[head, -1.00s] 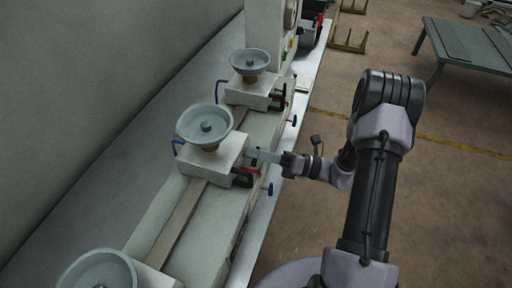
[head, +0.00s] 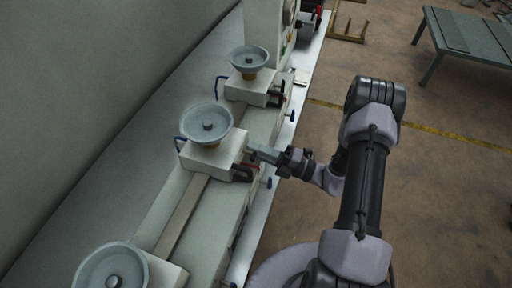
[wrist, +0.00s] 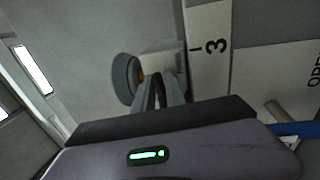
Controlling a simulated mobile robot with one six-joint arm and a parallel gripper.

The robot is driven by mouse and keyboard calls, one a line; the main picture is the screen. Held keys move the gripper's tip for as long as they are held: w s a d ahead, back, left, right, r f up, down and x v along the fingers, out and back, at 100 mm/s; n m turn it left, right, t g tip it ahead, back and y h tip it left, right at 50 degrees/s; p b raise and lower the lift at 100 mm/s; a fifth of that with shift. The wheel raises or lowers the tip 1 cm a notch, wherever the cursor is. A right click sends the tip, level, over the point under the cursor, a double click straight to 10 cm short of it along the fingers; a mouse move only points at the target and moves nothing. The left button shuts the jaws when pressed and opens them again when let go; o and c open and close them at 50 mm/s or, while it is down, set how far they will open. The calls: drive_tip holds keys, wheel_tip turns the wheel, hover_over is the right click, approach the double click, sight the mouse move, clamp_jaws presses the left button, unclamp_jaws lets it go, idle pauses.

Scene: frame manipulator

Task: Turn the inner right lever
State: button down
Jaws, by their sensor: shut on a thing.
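The middle machine block (head: 207,160) carries a grey dish (head: 207,123) on top. My gripper (head: 254,151) is at the right side of this block, above a dark handle with a red part (head: 246,172). In the wrist view my fingers (wrist: 158,88) are close together, pointing at a pale block under a round grey dish (wrist: 126,80). They appear shut on the inner right lever, but the lever between them is largely hidden. A blue-tipped lever (head: 269,183) sticks out below and right of the gripper, apart from it.
Similar dish stations stand farther back (head: 249,58) and nearer (head: 112,270) along the machine. A panel marked "3" (wrist: 212,50) is right of the fingers in the wrist view. A grey table (head: 468,40) stands at the back right. The floor between is mostly clear.

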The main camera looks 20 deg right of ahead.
drive_tip(key=shift+m, duration=0.3)
drive_tip(key=c, duration=1.4)
unclamp_jaws()
